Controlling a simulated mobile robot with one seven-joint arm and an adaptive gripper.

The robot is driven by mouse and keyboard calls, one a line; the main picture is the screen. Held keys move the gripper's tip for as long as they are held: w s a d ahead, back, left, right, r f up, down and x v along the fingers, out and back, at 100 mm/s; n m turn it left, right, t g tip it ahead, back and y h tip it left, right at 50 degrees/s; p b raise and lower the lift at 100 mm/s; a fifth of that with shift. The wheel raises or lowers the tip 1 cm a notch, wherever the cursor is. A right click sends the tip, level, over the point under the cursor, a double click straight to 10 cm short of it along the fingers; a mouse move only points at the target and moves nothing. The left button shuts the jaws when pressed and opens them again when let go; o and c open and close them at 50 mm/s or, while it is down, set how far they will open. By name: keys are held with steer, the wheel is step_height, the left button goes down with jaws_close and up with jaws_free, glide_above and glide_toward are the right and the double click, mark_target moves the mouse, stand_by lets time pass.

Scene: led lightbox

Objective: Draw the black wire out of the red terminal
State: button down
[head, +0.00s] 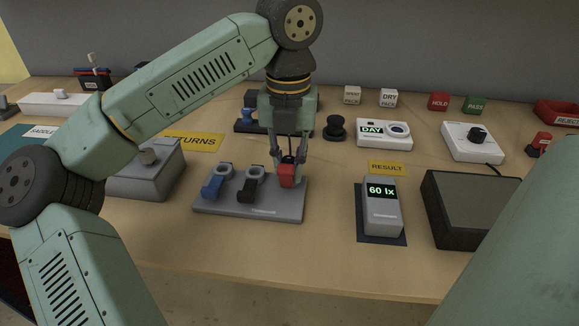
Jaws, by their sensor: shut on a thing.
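The red terminal (287,177) is a small red block at the right back of a grey board (270,211). My gripper (288,160) points straight down just above the red terminal. Its fingers are shut on a slim dark piece, the black wire (287,158), at the terminal's top. The fingers cover most of the wire, and I cannot tell whether its lower end is inside the terminal. A blue lever clip (213,185) and a black lever clip (247,190) stand to the left on the same board.
A meter (381,207) reading "60 lx" stands on a dark mat at right, beside a dark box (468,209). A grey box with a knob (147,172) is left of the board. A black spool-like piece (335,127) stands behind. The front table strip is clear.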

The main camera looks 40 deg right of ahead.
mark_target(289, 159)
steer(key=shift+r, duration=0.25)
stand_by(0.3)
steer(key=shift+r+p, duration=0.7)
steer(key=shift+r, duration=0.05)
steer(key=shift+r+p, duration=2.55)
steer(key=shift+r, duration=0.95)
